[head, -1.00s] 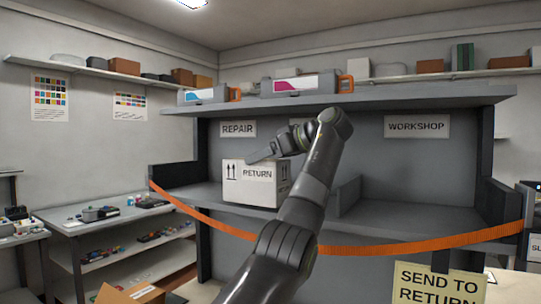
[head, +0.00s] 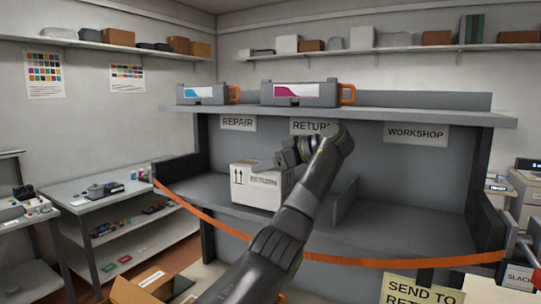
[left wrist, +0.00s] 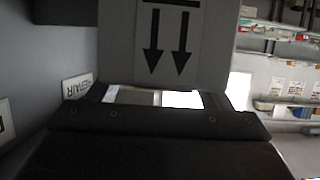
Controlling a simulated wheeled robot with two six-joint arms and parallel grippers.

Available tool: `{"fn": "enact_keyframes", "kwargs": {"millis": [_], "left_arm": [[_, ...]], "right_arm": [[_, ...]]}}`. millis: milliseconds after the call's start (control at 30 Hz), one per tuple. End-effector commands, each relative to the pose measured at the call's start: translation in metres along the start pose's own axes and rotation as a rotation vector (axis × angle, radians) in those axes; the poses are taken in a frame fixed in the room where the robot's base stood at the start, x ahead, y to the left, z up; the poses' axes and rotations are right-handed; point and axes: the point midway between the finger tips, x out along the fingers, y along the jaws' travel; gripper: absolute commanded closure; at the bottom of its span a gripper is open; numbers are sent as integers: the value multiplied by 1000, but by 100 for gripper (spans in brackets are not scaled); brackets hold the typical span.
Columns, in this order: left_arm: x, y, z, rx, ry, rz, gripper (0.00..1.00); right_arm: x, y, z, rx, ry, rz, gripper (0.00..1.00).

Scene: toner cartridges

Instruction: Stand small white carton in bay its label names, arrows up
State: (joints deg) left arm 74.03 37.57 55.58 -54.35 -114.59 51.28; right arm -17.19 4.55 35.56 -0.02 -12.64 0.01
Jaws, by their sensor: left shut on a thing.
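The small white carton (head: 258,187) is upright at the left part of the shelf unit, below the REPAIR sign (head: 238,123) and left of the RETURN sign (head: 311,127). Its two arrows point up in the head view; its label is blurred now but read RETURN earlier. My left gripper (head: 270,164) is shut on the carton near its top. I cannot tell whether the carton touches the shelf. In the left wrist view the carton face (left wrist: 185,25) fills the top, arrows pointing down, with the REPAIR sign (left wrist: 77,86) also inverted. My right gripper is not in view.
A low divider (head: 346,203) stands left of the bay under the WORKSHOP sign (head: 416,133); that bay is empty. An orange strap (head: 400,262) sags across the unit's front. Toner cartridges (head: 303,92) sit on the board above. A yellow SEND TO RETURN note (head: 420,288) hangs below.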

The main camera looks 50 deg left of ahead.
Motion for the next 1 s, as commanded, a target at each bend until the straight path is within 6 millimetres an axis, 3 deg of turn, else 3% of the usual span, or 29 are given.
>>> {"fn": "enact_keyframes", "kwargs": {"millis": [33,200,433,467,600,1000], "left_arm": [[0,0,-2,2,2,-1,80],[5,0,12,-1,1,0,80],[6,0,14,-2,0,0,80],[6,0,15,1,-1,-1,25],[6,0,15,1,-1,-1,7],[5,0,16,-1,-1,0,6]], "right_arm": [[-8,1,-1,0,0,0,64],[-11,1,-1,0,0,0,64],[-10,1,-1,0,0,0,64],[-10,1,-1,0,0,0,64],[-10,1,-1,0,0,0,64],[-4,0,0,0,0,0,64]]}}
